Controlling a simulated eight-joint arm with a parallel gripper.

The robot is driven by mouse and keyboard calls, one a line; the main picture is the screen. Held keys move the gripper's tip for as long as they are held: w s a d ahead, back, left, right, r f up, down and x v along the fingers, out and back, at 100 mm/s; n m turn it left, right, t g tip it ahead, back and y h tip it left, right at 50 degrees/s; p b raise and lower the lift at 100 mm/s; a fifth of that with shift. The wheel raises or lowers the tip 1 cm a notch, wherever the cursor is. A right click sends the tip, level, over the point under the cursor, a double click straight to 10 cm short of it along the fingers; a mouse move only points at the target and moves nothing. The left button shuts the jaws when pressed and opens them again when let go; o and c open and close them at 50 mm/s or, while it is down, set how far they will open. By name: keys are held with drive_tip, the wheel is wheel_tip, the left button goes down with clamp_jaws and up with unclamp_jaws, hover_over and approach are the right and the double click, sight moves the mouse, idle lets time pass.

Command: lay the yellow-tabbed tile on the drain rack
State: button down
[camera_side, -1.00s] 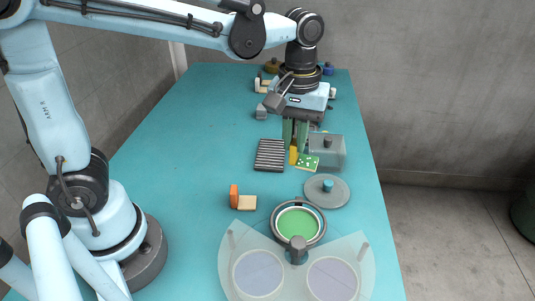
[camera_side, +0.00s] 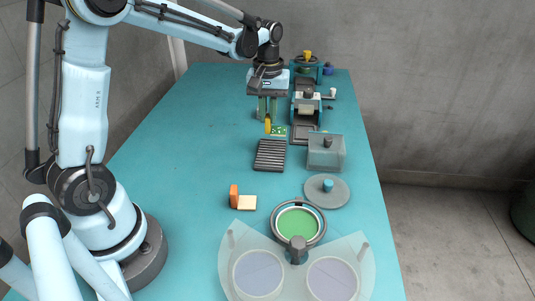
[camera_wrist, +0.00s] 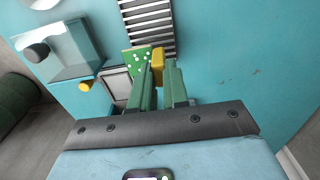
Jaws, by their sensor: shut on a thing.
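The tile is green with white dots and a yellow tab; its dotted face (camera_side: 279,131) shows just past the far end of the drain rack in the side view. My gripper (camera_side: 268,113) points down with its green fingers shut on the yellow tab (camera_side: 267,126). The wrist view shows the yellow tab (camera_wrist: 157,66) at the fingertips and the dotted face (camera_wrist: 137,60) beside them, partly hidden by a finger. The drain rack (camera_side: 270,155) is dark with pale slats and empty; it also shows in the wrist view (camera_wrist: 150,26). I cannot tell the tile's height.
A clear box (camera_side: 326,152) with a dark knob stands right of the rack. A crank machine (camera_side: 307,97) and a grey tray (camera_side: 305,133) stand behind it. A knobbed grey disc (camera_side: 327,191), a green-centred ring (camera_side: 298,224) and an orange-tabbed tile (camera_side: 245,202) lie nearer.

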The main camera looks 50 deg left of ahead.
sight(267, 126)
drive_tip(key=shift+a+f, duration=0.3)
drive_tip(key=shift+f, duration=1.85)
drive_tip(key=shift+f, duration=0.15)
drive_tip(key=c, duration=1.1)
unclamp_jaws()
